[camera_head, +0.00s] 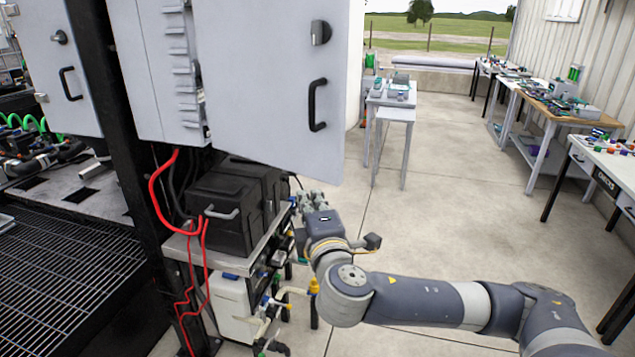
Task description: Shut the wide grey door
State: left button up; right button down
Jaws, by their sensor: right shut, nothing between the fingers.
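The wide grey door (260,80) stands open at the top centre, swung out from its cabinet (150,60). Its outer face shows a dark round knob (320,32) and a black pull handle (317,105) near its right edge. My right gripper (308,199) is shut and empty, just below the door's lower edge and to the right of the black boxes. I cannot tell whether it touches the door. Its fingertips are small and partly hidden. My left gripper is not in view.
A black post (110,120) stands left of the cabinet. Black boxes (225,215) sit on a shelf below, with red cables (158,190) and hoses nearby. Another closed-looking grey panel (45,60) is at left. Benches (555,110) line the right wall; the floor between is clear.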

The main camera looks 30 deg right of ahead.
aim_at(312, 172)
jog(key=w+d+p, duration=0.3)
jog(key=w+d, duration=0.2)
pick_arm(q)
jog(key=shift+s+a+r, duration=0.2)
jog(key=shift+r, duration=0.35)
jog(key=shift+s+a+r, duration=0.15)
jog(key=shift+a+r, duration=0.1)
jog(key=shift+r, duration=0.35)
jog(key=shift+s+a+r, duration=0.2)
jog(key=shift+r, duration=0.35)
pick_arm(e)
jog(key=shift+w, duration=0.1)
